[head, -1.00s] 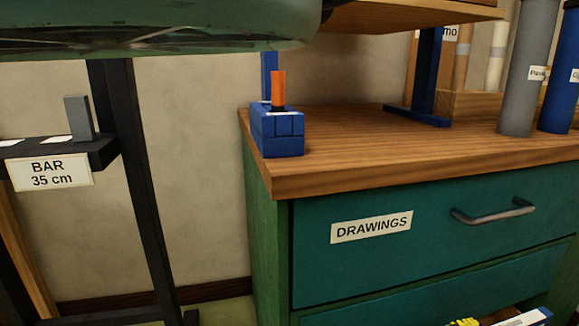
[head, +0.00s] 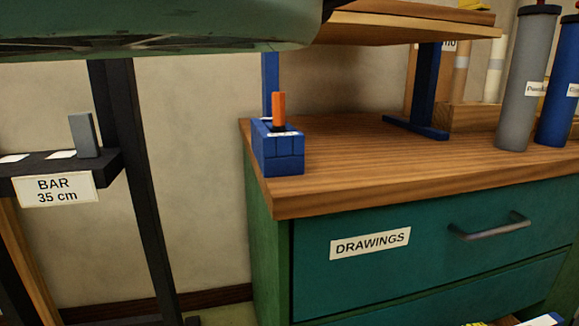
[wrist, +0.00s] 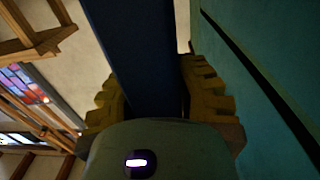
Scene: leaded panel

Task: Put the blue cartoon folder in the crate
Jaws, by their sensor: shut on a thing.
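My gripper (wrist: 150,75) is shut on a dark blue, flat-sided thing in the wrist view, which I take to be the blue cartoon folder (wrist: 140,45). Its yellowish ribbed fingers press it from both sides. No cartoon picture can be made out on it. In the head view, only a bit of yellow finger and a blue and white edge (head: 541,320) show at the bottom right. The crate is not recognisable in either view.
A teal drawer cabinet (head: 450,275) labelled DRAWINGS has a metal handle and wooden top (head: 370,165). On it stand a blue block holder (head: 278,153) with an orange piece, a raised shelf and tubes (head: 530,80). A dark rack (head: 120,110) labelled BAR stands left.

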